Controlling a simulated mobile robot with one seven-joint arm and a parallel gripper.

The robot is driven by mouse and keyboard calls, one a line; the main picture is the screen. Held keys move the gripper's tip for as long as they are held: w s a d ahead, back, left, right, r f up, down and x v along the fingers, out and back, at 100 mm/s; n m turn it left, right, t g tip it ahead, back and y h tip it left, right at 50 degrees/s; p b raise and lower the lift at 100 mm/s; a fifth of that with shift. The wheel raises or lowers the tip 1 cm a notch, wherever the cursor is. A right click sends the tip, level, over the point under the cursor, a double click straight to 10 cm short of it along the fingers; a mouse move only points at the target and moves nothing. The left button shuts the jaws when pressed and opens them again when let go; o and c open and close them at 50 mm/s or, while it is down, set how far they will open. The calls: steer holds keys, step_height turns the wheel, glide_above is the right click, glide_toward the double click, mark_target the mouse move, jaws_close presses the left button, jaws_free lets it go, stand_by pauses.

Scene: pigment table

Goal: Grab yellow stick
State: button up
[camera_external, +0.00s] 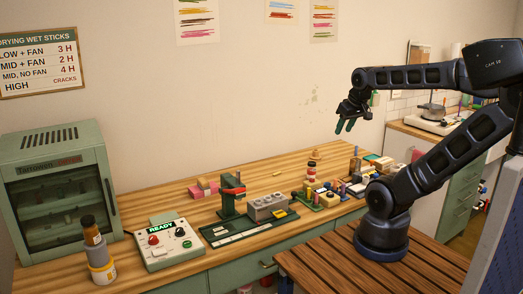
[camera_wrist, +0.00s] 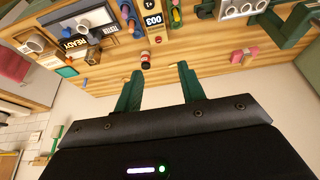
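A small pale-yellow stick (camera_external: 277,173) lies on the wooden table toward the wall, between the pink blocks and a small bottle. In the wrist view a small yellowish piece (camera_wrist: 173,64), which looks like this stick, shows beside the tip of the right finger, partly hidden by it. My gripper (camera_external: 343,127) hangs in the air well above the table, right of the stick in the external view. Its two green fingers, also seen in the wrist view (camera_wrist: 161,73), are apart, with nothing held between them.
Pink blocks (camera_external: 203,188), a green press (camera_external: 232,195), a grey block (camera_external: 267,207) and a control box (camera_external: 168,243) stand on the table. A bottle (camera_external: 311,172) and several small items crowd the right. A drying cabinet (camera_external: 60,190) stands left. Bare wood surrounds the stick.

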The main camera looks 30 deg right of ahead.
steer(key=shift+w, duration=0.15)
steer(key=n+g+h, duration=0.4)
steer(key=n+h, duration=0.1)
steer(key=n, duration=1.5)
glide_above(277, 174)
steer(key=a, duration=0.5)
step_height(277, 174, down, 23)
steer(key=x, duration=1.1)
steer(key=shift+a, duration=0.15)
steer(key=shift+y, duration=0.3)
steer(key=c, duration=0.8)
